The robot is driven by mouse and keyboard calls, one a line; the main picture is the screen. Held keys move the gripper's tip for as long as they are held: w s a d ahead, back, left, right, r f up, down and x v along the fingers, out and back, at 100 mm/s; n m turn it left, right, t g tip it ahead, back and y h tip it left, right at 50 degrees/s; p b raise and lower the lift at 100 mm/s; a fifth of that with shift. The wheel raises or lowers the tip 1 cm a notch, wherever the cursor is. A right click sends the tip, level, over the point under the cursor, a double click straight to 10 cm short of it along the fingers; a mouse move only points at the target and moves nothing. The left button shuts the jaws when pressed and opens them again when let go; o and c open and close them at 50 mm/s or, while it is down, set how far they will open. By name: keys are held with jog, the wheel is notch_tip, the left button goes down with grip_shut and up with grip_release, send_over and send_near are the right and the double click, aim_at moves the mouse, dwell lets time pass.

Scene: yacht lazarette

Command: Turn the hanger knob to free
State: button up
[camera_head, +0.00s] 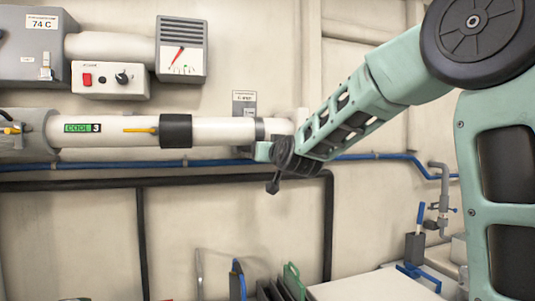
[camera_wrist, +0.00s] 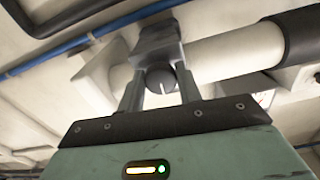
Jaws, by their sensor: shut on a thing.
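The hanger knob (camera_wrist: 161,80) is a small dark round knob with a pale pointer line, seen in the wrist view below a grey bracket (camera_wrist: 158,40) on the white pipe. My gripper (camera_wrist: 160,84) has one finger on each side of the knob and is shut on it. The pale line points down in that picture. In the head view my gripper (camera_head: 268,152) is at the right end of the white pipe (camera_head: 222,131), and my arm hides the knob there.
A gauge box (camera_head: 182,48) and switch panel (camera_head: 110,78) are above. A blue line (camera_head: 110,166) and black pipe (camera_head: 100,184) run below.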

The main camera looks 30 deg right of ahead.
jog(key=shift+f+n, duration=0.1)
jog(key=shift+n, duration=0.5)
jog(key=o, duration=0.9)
jog(key=shift+o, duration=0.2)
